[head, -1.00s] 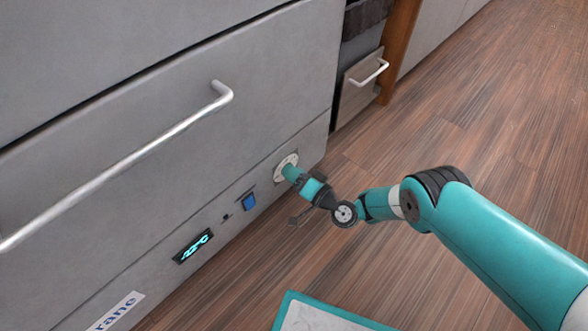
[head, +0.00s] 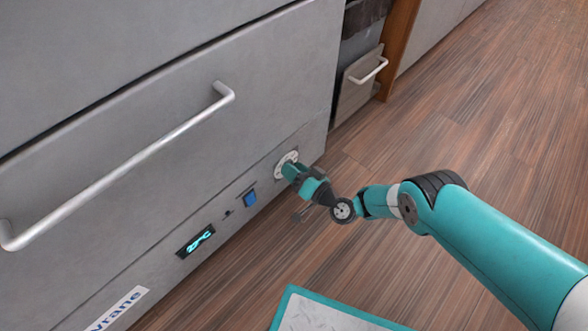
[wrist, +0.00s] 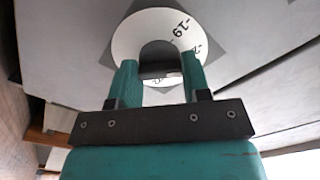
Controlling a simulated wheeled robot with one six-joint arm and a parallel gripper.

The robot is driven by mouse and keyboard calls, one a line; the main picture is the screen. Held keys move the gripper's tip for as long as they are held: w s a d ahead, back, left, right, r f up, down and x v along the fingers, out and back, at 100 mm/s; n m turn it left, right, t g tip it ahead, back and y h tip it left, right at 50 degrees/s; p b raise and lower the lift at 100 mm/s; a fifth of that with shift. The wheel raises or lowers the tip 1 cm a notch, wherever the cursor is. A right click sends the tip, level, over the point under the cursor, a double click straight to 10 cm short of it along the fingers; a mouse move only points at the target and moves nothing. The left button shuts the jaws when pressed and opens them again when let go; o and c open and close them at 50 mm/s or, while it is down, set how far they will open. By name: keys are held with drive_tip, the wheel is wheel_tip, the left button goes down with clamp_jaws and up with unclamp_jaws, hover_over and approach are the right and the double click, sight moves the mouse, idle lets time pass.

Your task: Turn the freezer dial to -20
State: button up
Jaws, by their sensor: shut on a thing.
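The freezer dial (head: 287,161) is a white ring with marks, low on the grey freezer front, near its right edge. In the wrist view the dial ring (wrist: 128,40) shows "-19" at the upper right and part of another number to its right. The dark dial knob (wrist: 158,68) is in the middle. My gripper (head: 290,170) reaches the dial from the front. In the wrist view my gripper (wrist: 160,75) is shut on the knob, one teal finger on each side. The lit display (head: 196,241) shows a temperature whose digits I cannot read surely.
A blue switch (head: 250,198) sits between display and dial. A long bar handle (head: 120,165) sticks out above. A smaller drawer handle (head: 370,70) is at the back. Wooden floor right of the freezer is clear.

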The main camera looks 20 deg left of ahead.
drive_tip(key=o, duration=0.9)
drive_tip(key=shift+d, duration=0.1)
drive_tip(key=shift+p+v, duration=5.5)
drive_tip(key=shift+v, duration=3.15)
